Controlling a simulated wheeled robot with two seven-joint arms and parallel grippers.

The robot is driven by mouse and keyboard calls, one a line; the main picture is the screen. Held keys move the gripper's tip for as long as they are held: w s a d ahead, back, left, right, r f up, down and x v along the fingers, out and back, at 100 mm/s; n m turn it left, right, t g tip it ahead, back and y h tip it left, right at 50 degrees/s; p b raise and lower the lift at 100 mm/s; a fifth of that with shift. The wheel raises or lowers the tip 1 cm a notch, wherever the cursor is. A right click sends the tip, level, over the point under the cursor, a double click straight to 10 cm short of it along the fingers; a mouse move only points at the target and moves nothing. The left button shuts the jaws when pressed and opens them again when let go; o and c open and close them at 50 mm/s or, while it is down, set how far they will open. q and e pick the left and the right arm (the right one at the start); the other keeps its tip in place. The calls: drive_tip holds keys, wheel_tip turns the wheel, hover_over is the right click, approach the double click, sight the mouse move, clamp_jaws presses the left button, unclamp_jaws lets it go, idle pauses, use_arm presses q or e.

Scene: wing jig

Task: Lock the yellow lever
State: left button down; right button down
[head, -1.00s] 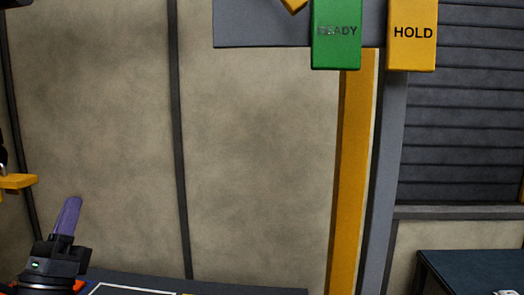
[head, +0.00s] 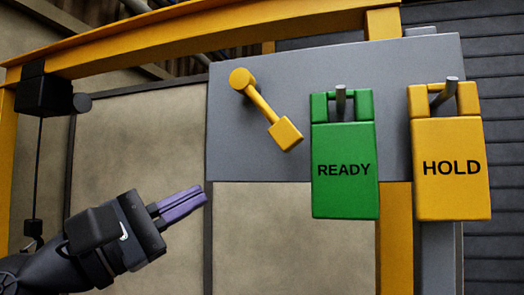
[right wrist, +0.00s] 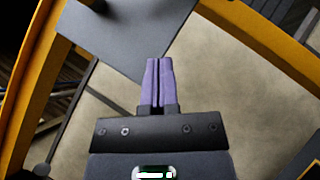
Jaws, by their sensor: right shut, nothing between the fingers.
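The yellow lever (head: 262,106) is on the grey panel (head: 225,150) in the head view. Its round pivot is at the upper left and its arm slants down to the right, ending in a square yellow knob (head: 285,133). My right gripper (head: 203,194) is below and left of the lever, apart from it, pointing right and slightly up. Its purple fingers are together with nothing between them. They also show shut in the right wrist view (right wrist: 158,62), with the grey panel (right wrist: 130,30) beyond them. My left gripper is out of view.
A green READY tag (head: 345,190) and a yellow HOLD tag (head: 450,190) hang from pegs right of the lever. A yellow beam (head: 200,32) crosses above. A black box (head: 43,95) hangs at the left. The space between my gripper and the knob looks clear.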

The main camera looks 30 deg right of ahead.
sight(266, 109)
drive_tip(key=d+r+p, duration=0.1)
drive_tip(key=d+r, duration=0.1)
drive_tip(key=s+d+r+p, duration=0.1)
drive_tip(key=d, duration=0.2)
drive_tip(key=s+d+r+p, duration=0.1)
drive_tip(key=d+r+p, duration=0.1)
drive_tip(key=d, duration=0.1)
drive_tip(key=shift+s+d+r, duration=0.1)
drive_tip(key=shift+d+r, duration=0.15)
drive_tip(key=shift+r, duration=0.05)
